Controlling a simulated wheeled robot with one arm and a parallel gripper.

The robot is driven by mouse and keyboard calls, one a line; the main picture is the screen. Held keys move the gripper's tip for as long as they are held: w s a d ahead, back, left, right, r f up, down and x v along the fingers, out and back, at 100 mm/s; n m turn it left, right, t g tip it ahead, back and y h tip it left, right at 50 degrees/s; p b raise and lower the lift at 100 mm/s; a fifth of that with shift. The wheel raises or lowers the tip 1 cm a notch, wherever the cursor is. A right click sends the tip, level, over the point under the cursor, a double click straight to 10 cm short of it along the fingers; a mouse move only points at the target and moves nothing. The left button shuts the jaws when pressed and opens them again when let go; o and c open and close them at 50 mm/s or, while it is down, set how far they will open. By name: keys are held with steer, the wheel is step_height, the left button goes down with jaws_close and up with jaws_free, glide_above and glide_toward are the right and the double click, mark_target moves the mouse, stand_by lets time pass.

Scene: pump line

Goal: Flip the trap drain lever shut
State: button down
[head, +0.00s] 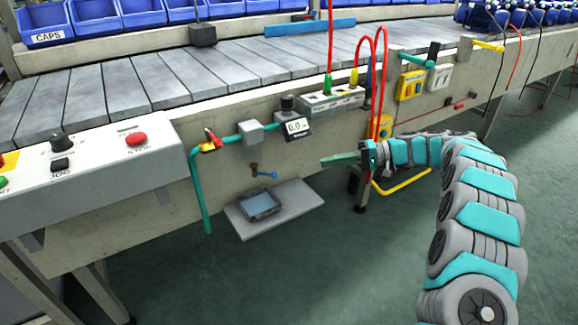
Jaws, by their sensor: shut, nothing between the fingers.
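A small brass drain valve (254,168) sits on the beige side panel below the grey box on the teal pipe. Its blue lever (267,175) points right, close to level and slightly downward. My gripper (325,162) comes in from the right with teal fingers pointing left. It is shut and empty. Its tips are a clear gap to the right of the blue lever and a little higher, not touching it.
A blue-grey tray (260,205) stands on a pale shelf (290,208) below the valve. A red-and-yellow valve (211,142), a grey box (250,132) and a gauge (296,127) line the teal pipe. Red hoses (382,70) hang near my wrist.

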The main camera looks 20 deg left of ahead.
steer(key=shift+y, duration=0.4)
steer(key=shift+w+f, duration=0.3)
steer(key=shift+w, duration=0.3)
steer(key=shift+w+f, duration=0.3)
steer(key=shift+w, duration=0.35)
steer(key=shift+w+f, duration=0.3)
steer(key=shift+w, duration=0.3)
steer(key=p, duration=0.2)
glide_toward(265, 174)
steer(key=w+a, duration=0.2)
steer(key=a, duration=0.1)
steer(key=shift+s+a+f, duration=0.3)
steer(key=shift+s+f, duration=0.15)
steer(key=shift+s, duration=0.25)
steer(key=shift+s+f+t+b, duration=0.15)
steer(key=shift+t+b, duration=0.15)
steer(key=shift+b, duration=0.65)
